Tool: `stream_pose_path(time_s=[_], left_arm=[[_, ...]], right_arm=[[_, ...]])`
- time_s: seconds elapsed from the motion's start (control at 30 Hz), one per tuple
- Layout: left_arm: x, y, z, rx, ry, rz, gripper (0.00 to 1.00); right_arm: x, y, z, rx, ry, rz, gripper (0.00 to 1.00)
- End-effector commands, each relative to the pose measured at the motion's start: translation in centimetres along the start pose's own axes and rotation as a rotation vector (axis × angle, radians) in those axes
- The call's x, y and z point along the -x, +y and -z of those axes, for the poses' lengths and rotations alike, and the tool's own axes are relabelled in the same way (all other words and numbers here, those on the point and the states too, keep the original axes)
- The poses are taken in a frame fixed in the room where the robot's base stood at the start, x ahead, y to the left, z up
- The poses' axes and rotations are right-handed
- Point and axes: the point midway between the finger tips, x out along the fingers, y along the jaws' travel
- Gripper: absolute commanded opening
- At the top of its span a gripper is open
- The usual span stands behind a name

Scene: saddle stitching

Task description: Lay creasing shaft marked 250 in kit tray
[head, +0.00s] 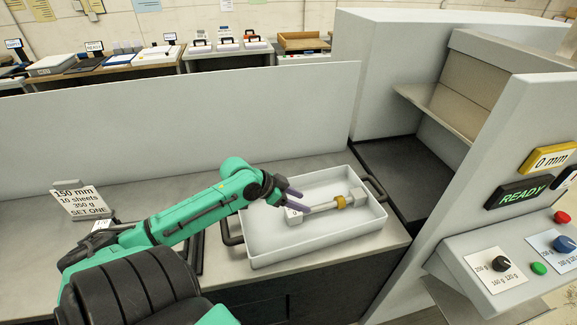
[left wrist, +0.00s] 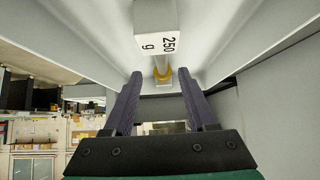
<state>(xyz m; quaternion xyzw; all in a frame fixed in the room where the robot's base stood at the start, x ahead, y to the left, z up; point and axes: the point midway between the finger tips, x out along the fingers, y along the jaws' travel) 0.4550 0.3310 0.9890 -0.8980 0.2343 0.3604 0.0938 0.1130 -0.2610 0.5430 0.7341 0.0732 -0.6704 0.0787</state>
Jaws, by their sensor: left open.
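The creasing shaft marked 250 (head: 322,206) lies inside the white kit tray (head: 272,256). It is a metal rod with pale square end blocks and a yellow-gold collar near its right end. In the left wrist view its end block, printed "250 g" (left wrist: 157,43), is just beyond my fingertips. My left gripper (head: 292,193) is open above the tray, over the shaft's left end, with nothing between its purple fingers. The fingers also show in the left wrist view (left wrist: 159,100), apart from the shaft. My right gripper is out of view.
The tray has dark handles (head: 374,189) at both ends and stands on a grey counter (head: 330,161). A sign reading 150 mm, 10 sheets, 350 g, SET ONE (head: 78,202) stands at left. A machine with a READY display (head: 525,192) stands at right. A low panel (head: 180,125) closes the back.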

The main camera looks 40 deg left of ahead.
Motion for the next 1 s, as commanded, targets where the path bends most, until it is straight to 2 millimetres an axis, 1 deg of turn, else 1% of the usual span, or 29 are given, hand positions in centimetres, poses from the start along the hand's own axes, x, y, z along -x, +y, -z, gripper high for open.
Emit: stream_pose_path(time_s=[0.03,0.1,0.2,0.3,0.87,1.0], left_arm=[[1.1,0.0,-0.1,0.003,0.0,0.0,0.57],[2.6,0.0,-0.1,0.001,-0.002,0.001,0.57],[4.3,0.0,0.0,0.003,0.001,-0.001,0.57],[5.2,0.0,0.0,0.002,0.0,0.0,0.57],[5.4,0.0,0.0,0.001,0.0,0.0,0.57],[5.4,0.0,0.0,0.001,0.0,-0.001,0.57]], right_arm=[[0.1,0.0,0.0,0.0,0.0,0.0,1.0],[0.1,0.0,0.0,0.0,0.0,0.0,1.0],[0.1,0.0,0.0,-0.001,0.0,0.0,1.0],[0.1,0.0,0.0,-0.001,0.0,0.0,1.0],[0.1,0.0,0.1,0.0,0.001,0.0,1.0],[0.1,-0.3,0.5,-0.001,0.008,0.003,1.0]])
